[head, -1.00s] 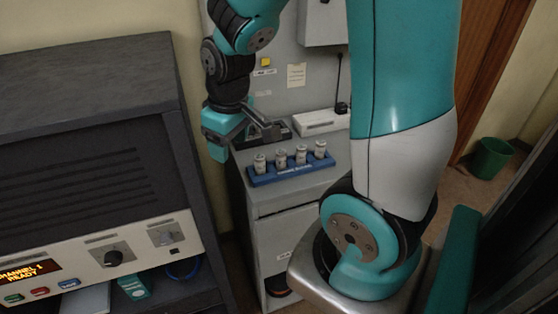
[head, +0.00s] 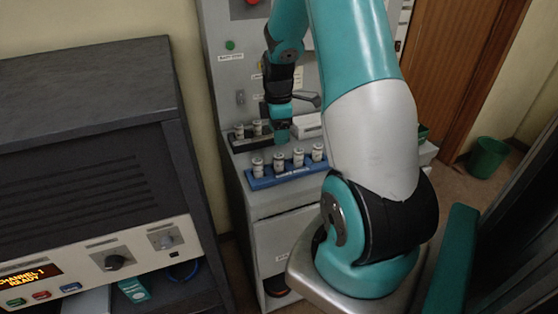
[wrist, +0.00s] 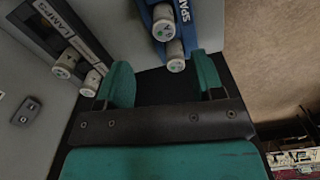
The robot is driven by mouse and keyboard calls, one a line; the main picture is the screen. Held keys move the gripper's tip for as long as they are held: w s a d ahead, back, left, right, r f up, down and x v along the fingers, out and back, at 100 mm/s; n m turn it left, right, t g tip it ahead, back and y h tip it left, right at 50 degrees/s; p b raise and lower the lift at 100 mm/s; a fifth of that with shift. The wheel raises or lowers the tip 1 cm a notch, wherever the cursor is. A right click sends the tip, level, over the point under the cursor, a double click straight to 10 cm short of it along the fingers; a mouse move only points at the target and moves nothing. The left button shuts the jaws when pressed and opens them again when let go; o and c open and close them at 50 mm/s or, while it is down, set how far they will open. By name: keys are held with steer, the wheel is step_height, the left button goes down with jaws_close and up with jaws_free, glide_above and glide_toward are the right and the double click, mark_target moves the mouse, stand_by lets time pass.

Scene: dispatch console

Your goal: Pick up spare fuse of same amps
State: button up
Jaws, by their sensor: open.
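A blue rack (head: 286,179) on the grey cabinet holds several upright pale fuses, such as the leftmost one (head: 257,168) and the rightmost one (head: 318,152). Their amp markings are too small to read. In the wrist view the blue rack (wrist: 186,32) shows letters starting "SPA", with two fuse ends (wrist: 175,56) visible. My gripper (head: 282,140) is open and empty, just behind the blue rack. In the wrist view my gripper (wrist: 163,78) has the nearer fuse end close in front of the gap, apart from the fingers.
A grey console (head: 90,100) stands at left. A green bin (head: 488,157) is on the floor.

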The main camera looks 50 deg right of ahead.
mark_target(279, 154)
step_height(279, 154, down, 4)
steer(key=shift+r+p, duration=0.1)
steer(key=shift+p, duration=0.25)
steer(key=shift+s+a+f+p, duration=0.1)
steer(key=shift+f+p, duration=0.5)
steer(key=shift+f, duration=0.8)
steer(key=shift+s+a+f+p, duration=0.1)
steer(key=shift+f+p, duration=0.45)
steer(key=shift+f, duration=0.85)
steer(key=c, duration=1)
